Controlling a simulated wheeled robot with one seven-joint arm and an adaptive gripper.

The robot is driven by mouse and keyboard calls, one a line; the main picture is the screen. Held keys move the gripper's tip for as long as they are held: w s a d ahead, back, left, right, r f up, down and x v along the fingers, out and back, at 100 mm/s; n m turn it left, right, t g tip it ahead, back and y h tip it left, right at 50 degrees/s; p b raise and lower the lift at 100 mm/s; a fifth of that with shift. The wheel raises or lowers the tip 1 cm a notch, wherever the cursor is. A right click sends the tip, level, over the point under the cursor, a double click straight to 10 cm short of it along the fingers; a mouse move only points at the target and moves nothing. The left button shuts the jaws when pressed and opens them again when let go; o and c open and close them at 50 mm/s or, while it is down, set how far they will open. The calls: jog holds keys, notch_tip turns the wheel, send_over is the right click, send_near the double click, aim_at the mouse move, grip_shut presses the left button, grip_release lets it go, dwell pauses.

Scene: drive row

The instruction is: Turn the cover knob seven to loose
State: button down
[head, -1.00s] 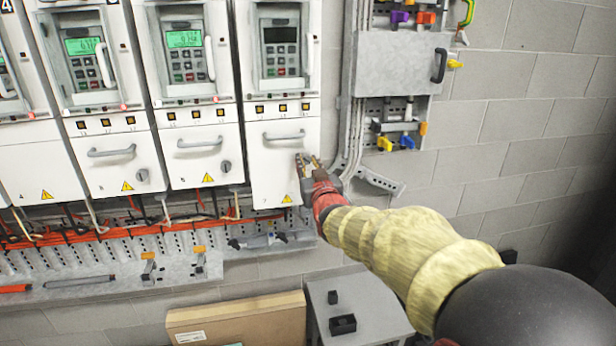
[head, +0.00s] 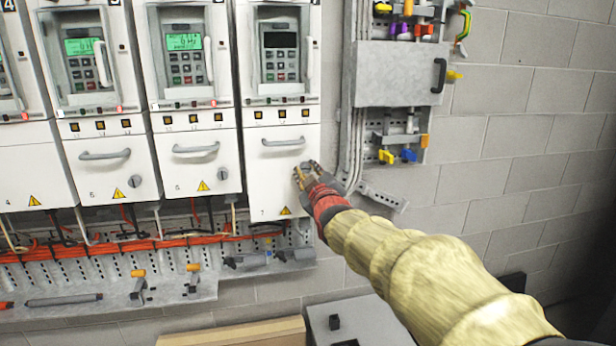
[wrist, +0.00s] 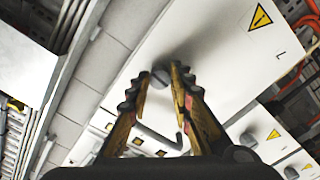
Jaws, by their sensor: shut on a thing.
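Cover seven (head: 268,178) is the white lower panel of the rightmost drive, with a grey bar handle (head: 283,142) and a "7" at its lower left. My gripper (head: 306,171) is at the cover's right side, its fingers over the knob's place, so the knob is mostly hidden in the head view. In the wrist view, the round grey knob (wrist: 160,77) sits between the two toothed fingertips, and my gripper (wrist: 161,80) is shut on it. The cover (wrist: 215,50) looks flat and in place. The knob's turn angle is hard to read.
Covers five (head: 108,178) and six (head: 197,172) to the left have their own knobs. A grey conduit and a grey box (head: 398,72) stand close right of my gripper. Orange cables (head: 130,243) and a perforated rail run below. A carton (head: 235,334) and grey table (head: 365,320) are lower down.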

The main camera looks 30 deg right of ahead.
jog(key=shift+r, duration=0.15)
jog(key=c, duration=1.6)
grip_release()
jog(key=v, duration=1.2)
